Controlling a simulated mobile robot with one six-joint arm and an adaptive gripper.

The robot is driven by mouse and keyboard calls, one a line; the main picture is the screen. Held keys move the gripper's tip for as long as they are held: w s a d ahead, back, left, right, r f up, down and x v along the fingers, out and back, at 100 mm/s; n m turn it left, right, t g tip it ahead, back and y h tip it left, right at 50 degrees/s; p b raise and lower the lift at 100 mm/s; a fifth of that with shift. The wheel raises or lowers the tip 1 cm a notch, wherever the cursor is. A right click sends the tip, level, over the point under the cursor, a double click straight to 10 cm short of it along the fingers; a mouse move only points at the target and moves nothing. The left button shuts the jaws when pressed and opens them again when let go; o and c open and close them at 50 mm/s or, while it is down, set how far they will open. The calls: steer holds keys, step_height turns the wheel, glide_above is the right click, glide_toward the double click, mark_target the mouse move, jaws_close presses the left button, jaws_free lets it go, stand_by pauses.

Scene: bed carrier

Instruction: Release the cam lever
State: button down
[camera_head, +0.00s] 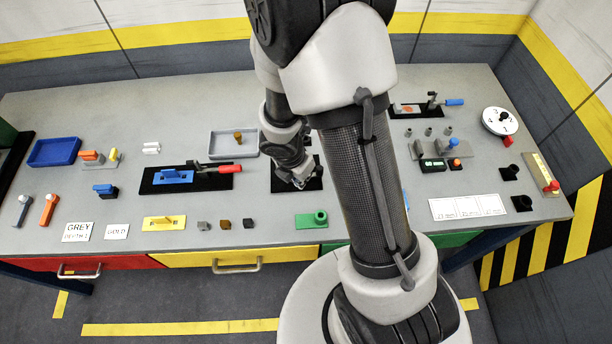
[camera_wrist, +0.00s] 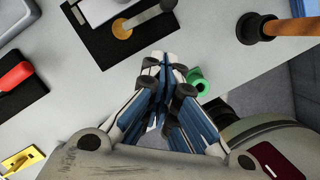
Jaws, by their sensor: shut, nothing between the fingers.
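In the wrist view, a grey metal lever (camera_wrist: 149,16) with a round tan pivot disc (camera_wrist: 122,29) sits on a black plate (camera_wrist: 101,45); it looks like the cam lever. Its far end is cut off by the frame's top edge. My gripper (camera_wrist: 160,60) is shut and empty, its tips just below the plate's edge in the picture and apart from the lever. In the head view, my gripper (camera_head: 301,184) is low over the black plate (camera_head: 281,182), and my arm hides the lever there.
A red-handled clamp (camera_head: 222,169) is to the left. An orange rod with a dark collar (camera_wrist: 285,27) is at right.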

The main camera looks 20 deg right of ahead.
steer(key=p+v, duration=0.1)
steer(key=v, duration=0.3)
steer(key=shift+s+p, duration=0.1)
steer(key=shift+p, duration=0.2)
steer(key=shift+a, duration=0.1)
steer(key=s+d+r+m+t+b, duration=0.1)
steer(key=s+r+m+b, duration=0.15)
steer(key=r+m, duration=0.45)
steer(key=s+d+r+m+t+b, duration=0.1)
steer(key=s+d+r+m+b, duration=0.15)
steer(key=r+m, duration=0.4)
steer(key=s+a+r+m+t+y+b, duration=0.1)
steer(key=s+a+r+m+b, duration=0.3)
steer(key=s+m, duration=0.6)
steer(key=shift+s+a+r+y, duration=0.3)
steer(key=shift+a+r+y, duration=0.2)
steer(key=shift+a+y, duration=0.35)
steer(key=shift+a, duration=0.2)
